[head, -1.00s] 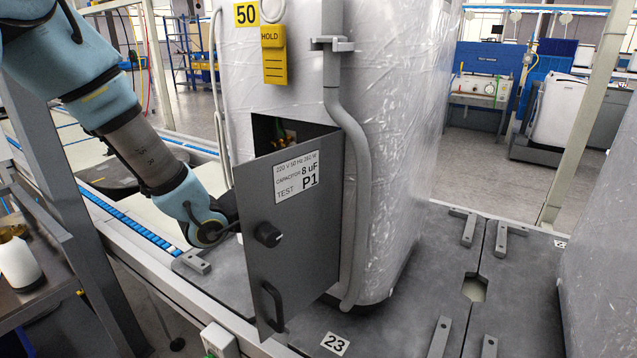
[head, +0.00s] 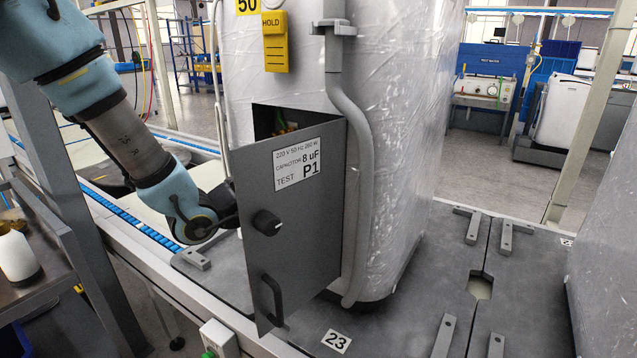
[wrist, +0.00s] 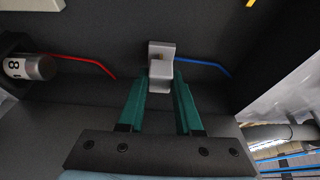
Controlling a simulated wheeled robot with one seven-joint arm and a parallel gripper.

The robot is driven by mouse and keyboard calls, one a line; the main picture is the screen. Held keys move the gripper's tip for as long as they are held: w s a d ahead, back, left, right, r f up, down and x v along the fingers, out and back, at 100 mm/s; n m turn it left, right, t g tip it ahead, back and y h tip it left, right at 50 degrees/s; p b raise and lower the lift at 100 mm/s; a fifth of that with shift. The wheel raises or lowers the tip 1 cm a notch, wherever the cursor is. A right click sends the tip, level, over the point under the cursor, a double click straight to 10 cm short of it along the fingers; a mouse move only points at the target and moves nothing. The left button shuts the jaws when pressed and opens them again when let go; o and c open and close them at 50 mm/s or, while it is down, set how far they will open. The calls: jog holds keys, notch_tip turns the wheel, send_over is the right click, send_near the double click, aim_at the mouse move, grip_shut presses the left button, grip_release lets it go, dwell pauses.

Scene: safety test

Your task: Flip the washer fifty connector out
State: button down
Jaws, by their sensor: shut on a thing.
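The washer tagged 50 (head: 400,100) stands wrapped in clear film, with its dark access door (head: 290,225) hanging open. In the wrist view, a light grey connector (wrist: 161,65) sits inside the dark compartment, between a red wire on the left and a blue wire on the right. My gripper (wrist: 160,88) has its two green fingers shut on the connector's near part. In the head view my gripper is hidden behind the open door. Whether the connector is still seated cannot be told.
A capacitor (wrist: 30,67) lies at the left of the compartment in the wrist view. The open door carries a knob (head: 267,222) and a handle (head: 272,300). A grey pipe (head: 362,180) runs down the washer's front. A yellow HOLD tag (head: 275,42) hangs above.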

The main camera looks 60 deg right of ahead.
jog(key=c, duration=0.6)
grip_release()
jog(key=shift+o, duration=0.2)
jog(key=b+v, duration=0.2)
jog(key=v, duration=0.9)
jog(key=shift+s+f, duration=0.1)
